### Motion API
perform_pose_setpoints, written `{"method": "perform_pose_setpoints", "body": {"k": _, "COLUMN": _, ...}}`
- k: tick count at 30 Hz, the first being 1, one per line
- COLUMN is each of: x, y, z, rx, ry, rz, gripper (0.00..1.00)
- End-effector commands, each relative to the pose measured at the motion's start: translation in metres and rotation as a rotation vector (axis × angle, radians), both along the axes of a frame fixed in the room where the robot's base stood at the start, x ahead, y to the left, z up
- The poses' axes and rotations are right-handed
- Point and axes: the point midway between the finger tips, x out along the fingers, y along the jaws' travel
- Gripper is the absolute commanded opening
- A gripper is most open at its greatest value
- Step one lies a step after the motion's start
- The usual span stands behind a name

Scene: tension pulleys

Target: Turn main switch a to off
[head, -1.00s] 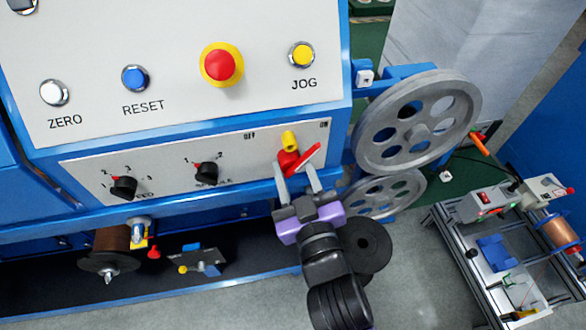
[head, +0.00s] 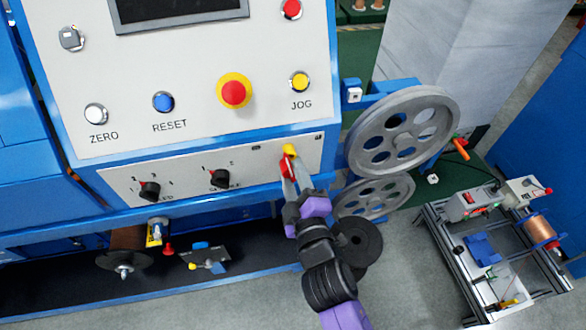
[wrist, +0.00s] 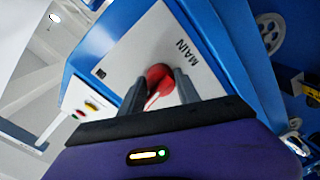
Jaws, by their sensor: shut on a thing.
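The main switch (head: 290,150) has a red handle, with a yellow part above it, at the right end of the lower control panel. In the head view the handle looks close to upright, between the two small labels, which are too small to read now. My gripper (head: 289,178) is below it, shut on the red handle. The wrist view shows the red handle (wrist: 158,77) between the two grey fingers of my gripper (wrist: 158,92), with the word MAIN beside it. The fingers partly hide the handle, so its exact angle is unclear.
Two black knobs (head: 218,178) sit left on the same panel. Above are a red emergency button (head: 233,92) and a yellow JOG button (head: 300,82). Large grey pulleys (head: 403,125) stand close on the right. A small bench machine (head: 490,245) is farther right.

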Motion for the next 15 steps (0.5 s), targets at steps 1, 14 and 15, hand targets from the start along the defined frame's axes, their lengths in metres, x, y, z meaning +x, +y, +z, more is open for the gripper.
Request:
{"method": "perform_pose_setpoints", "body": {"k": 1, "x": -0.0009, "y": 0.0019, "z": 0.0035, "rx": -0.043, "ry": -0.013, "rz": 0.003, "gripper": 0.0}}
{"method": "perform_pose_setpoints", "body": {"k": 14, "x": -0.0014, "y": 0.003, "z": 0.0026, "rx": -0.415, "ry": -0.122, "rz": 0.004, "gripper": 0.0}}
{"method": "perform_pose_setpoints", "body": {"k": 15, "x": -0.0013, "y": 0.0031, "z": 0.0023, "rx": -0.443, "ry": -0.13, "rz": 0.005, "gripper": 0.0}}
